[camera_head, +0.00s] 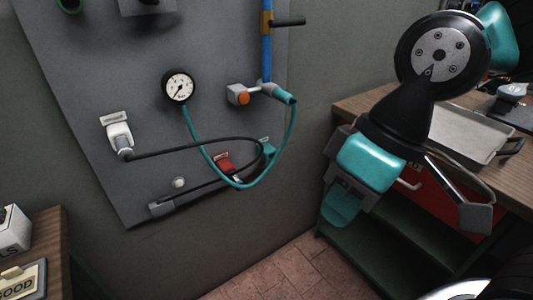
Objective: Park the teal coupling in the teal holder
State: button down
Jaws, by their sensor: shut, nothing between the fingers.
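The hose hangs in a loop and runs up to a round gauge (178,87). The teal holder (267,147) is on the panel below the coupling, partly behind the hoses; the coupling is apart from it. My gripper (342,205) hangs at the right, well away from both. It is shut and empty, and partly hidden by my wrist.
A black hose (190,147) crosses the panel from a white fitting (118,134). A red holder (224,163) is left of the teal one. A workbench with a metal tray (460,137) stands behind my arm. A blue pipe (267,55) rises above the valve.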

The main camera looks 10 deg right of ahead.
aim_at(284, 97)
jog(key=u, duration=0.05)
jog(key=k, duration=0.6)
jog(key=z, duration=0.4)
jog(key=i, duration=1)
jog(key=z, duration=0.6)
